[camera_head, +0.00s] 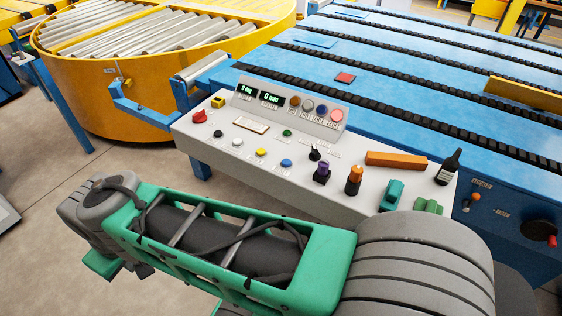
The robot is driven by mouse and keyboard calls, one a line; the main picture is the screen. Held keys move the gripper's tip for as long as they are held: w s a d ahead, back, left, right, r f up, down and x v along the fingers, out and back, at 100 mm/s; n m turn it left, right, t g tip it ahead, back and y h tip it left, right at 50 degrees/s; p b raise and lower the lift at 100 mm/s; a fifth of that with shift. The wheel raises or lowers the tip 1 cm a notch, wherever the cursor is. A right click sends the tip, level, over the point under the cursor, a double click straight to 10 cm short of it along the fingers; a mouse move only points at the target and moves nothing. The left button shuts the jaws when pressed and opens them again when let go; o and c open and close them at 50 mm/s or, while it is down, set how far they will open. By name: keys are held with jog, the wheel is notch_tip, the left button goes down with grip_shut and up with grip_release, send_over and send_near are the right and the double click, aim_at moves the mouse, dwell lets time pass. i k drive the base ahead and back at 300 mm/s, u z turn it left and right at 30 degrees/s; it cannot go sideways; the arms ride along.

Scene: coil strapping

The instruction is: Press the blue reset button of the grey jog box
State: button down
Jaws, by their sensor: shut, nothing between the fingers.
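A light grey control box (225,150) stands in front of the blue conveyor table. On its sloping top, a blue button (286,163) sits at the right end of a row with a black button (218,133), a white button (237,142) and a yellow button (261,152). The label by the blue button is too small to read. My gripper is out of view; only my green and grey arm shows, crossing the foreground below the box. Nothing covers the blue button.
A red mushroom knob (200,117), a green button (287,133), a black knob (315,153) and a purple-topped joystick (322,172) surround the buttons.

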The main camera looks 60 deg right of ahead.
aim_at(286, 163)
jog(key=i, duration=1.5)
jog(key=z, duration=2.65)
